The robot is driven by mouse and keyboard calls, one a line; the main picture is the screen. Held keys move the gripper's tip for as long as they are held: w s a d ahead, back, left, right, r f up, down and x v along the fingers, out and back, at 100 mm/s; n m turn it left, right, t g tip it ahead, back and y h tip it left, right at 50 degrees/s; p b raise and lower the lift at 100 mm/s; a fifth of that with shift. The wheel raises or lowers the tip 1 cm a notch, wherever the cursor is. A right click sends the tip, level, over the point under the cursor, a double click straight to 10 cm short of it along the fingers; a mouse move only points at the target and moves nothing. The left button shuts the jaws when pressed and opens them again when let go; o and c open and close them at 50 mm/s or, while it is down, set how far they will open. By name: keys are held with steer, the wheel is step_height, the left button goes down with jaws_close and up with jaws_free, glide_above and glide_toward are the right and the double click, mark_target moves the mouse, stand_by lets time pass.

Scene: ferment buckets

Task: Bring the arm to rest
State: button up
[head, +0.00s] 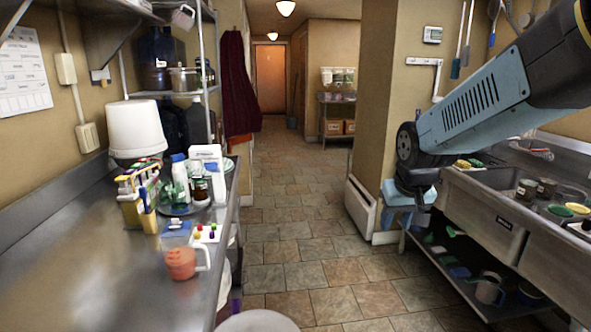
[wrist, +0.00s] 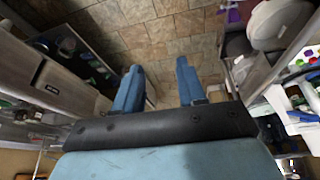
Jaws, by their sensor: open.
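My arm reaches in from the upper right of the head view and slopes down to the left. My gripper (head: 403,212) hangs at its end over the aisle, beside the sink unit's left edge. In the wrist view my gripper (wrist: 158,68) shows two blue fingers, spread apart. Only tiled floor shows between them, and nothing is held. In the head view the fingers are small and partly overlap the unit behind.
A steel counter (head: 105,280) on the left carries a white bucket (head: 134,128), bottles and a pitcher (head: 182,258). A steel sink unit (head: 484,214) with a lower shelf stands right. A wall pillar (head: 372,100) is behind my gripper.

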steer(key=s+r, duration=0.3)
steer(key=s, duration=0.4)
steer(key=s+d+r+t, duration=0.1)
steer(key=s+r, duration=0.3)
steer(key=s, duration=0.3)
steer(key=shift+s+d+m, duration=0.2)
steer(key=shift+s+m, duration=0.1)
steer(key=shift+s, duration=0.05)
